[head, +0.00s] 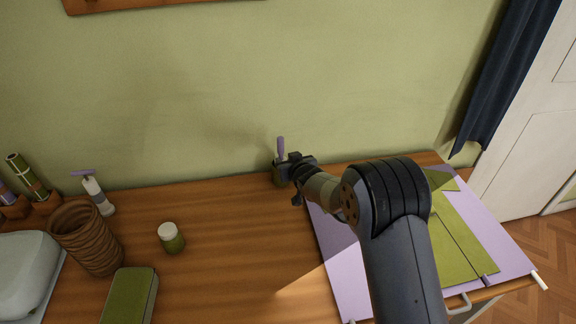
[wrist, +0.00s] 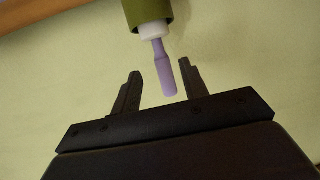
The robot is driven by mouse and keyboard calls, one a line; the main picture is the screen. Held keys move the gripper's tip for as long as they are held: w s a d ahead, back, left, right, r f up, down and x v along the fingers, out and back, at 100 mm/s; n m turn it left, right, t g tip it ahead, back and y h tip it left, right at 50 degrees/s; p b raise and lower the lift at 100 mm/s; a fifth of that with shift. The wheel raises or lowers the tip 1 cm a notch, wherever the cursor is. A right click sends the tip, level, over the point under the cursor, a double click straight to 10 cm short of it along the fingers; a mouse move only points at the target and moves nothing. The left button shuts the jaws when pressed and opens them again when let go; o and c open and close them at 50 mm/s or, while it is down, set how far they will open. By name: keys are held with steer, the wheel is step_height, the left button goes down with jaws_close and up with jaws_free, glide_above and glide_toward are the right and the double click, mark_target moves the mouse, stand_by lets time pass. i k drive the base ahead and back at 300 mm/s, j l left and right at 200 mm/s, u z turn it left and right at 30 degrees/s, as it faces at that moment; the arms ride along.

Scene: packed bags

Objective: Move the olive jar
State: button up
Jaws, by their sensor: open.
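The olive jar (head: 174,245), a small round jar with a white lid, stands upright on the wooden table, left of the middle in the head view. It is not seen in the wrist view. My gripper (head: 287,181) is at the table's back edge near the wall, well to the right of the jar. In the wrist view its two fingers (wrist: 160,70) are apart. An olive bottle (head: 278,178) with a white collar and purple nozzle is close by my gripper; its nozzle (wrist: 167,75) shows between the fingers in the wrist view, and I cannot tell if they touch.
A ribbed brown pot (head: 86,237), a green case (head: 129,296), a white pump bottle (head: 97,194) and a pale rounded box (head: 24,272) crowd the left. A lilac board (head: 484,236) with green pieces covers the right. The wooden table (head: 235,245) is clear between jar and board.

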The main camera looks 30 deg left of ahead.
mark_target(174, 246)
steer(key=l+u, duration=0.1)
steer(key=u, duration=2.25)
